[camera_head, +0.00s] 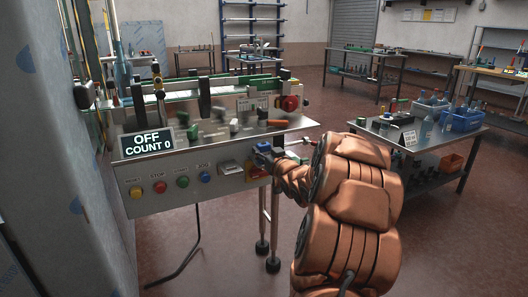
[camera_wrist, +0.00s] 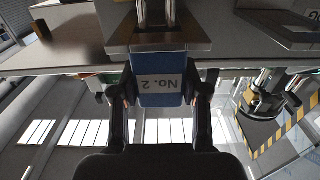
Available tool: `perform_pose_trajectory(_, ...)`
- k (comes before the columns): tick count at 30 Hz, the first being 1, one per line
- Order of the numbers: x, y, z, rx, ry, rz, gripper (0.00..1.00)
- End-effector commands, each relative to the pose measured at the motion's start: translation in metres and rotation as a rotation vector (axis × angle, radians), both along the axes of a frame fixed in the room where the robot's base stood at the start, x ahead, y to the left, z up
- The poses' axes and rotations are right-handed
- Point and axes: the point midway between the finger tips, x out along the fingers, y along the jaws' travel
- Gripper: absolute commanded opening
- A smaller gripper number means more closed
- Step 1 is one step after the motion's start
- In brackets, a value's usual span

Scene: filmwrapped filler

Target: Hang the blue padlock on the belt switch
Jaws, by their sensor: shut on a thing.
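The blue padlock (camera_wrist: 162,82) is between the two fingers of my gripper (camera_wrist: 160,95) in the wrist view, with its "No. 2" label upside down. Its metal shackle (camera_wrist: 155,12) shows at the top edge, beyond a grey metal piece; whether it passes through anything I cannot tell. In the head view my gripper (camera_head: 272,157) is at the right end of the machine's front panel, with the blue padlock (camera_head: 263,148) at its tip. A red and yellow part (camera_head: 256,171), perhaps the belt switch, sits just below, partly hidden by my gripper.
The machine's front panel (camera_head: 190,184) carries several coloured buttons and an "OFF COUNT 0" display (camera_head: 147,142). A red emergency knob (camera_head: 289,103) stands above at right. A side table (camera_head: 450,151) with blue bins is right of my arm. Floor between is clear.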

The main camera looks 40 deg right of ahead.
Motion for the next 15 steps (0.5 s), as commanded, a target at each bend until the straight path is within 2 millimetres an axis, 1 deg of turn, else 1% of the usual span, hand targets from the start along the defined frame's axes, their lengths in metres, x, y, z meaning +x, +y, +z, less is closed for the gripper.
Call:
perform_pose_trajectory(5,-0.0001,0.0000,-0.0019,0.001,0.003,0.000,0.00)
perform_pose_trajectory(6,-0.0001,0.0001,-0.0020,0.001,0.004,0.000,0.46)
perform_pose_trajectory(14,-0.0001,0.0001,-0.0016,0.001,0.003,0.000,0.74)
perform_pose_trajectory(15,-0.0001,0.0001,-0.0015,0.001,0.003,0.000,0.74)
